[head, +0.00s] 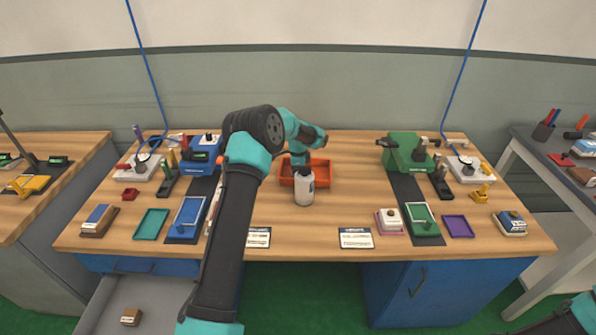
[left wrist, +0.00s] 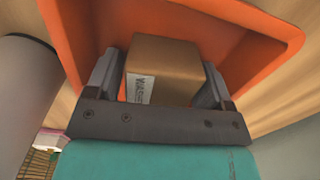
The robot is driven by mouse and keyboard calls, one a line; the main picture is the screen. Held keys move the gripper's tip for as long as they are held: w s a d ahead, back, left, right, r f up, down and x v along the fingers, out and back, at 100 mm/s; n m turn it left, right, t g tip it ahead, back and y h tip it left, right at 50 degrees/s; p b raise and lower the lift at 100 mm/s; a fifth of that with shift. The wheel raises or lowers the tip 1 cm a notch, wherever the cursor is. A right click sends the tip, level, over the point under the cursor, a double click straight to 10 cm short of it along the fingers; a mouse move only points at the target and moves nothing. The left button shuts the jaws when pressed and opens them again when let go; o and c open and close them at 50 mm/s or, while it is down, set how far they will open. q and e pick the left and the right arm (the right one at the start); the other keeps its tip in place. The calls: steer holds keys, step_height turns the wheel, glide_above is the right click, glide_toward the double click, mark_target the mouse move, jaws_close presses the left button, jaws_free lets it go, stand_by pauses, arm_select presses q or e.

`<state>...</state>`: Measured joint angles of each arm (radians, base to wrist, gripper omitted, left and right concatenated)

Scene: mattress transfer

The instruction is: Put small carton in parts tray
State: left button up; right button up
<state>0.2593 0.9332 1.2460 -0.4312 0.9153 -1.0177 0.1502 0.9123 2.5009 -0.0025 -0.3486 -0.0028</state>
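A small brown carton (left wrist: 165,65) with a white printed label shows in the left wrist view, within the walls of the orange parts tray (left wrist: 75,45). My left gripper (left wrist: 160,75) has its fingers on either side of the carton, with a narrow orange gap on the left, so it looks open around it. In the head view the orange parts tray (head: 320,172) is at the table's middle, with my left gripper (head: 299,158) over it; the carton there is hidden. Another small brown carton (head: 130,317) lies in the open drawer at lower left. My right gripper is out of view.
A white bottle (head: 304,187) stands right in front of the tray. A blue tray (head: 188,216) and a teal tray (head: 151,223) are at left, a green machine (head: 405,150) at right. Two labelled cards lie near the front edge.

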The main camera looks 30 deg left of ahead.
arm_select(q)
steer(key=shift+o, duration=0.7)
steer(key=shift+r, duration=0.15)
step_height(320, 180, up, 12)
stand_by(0.5)
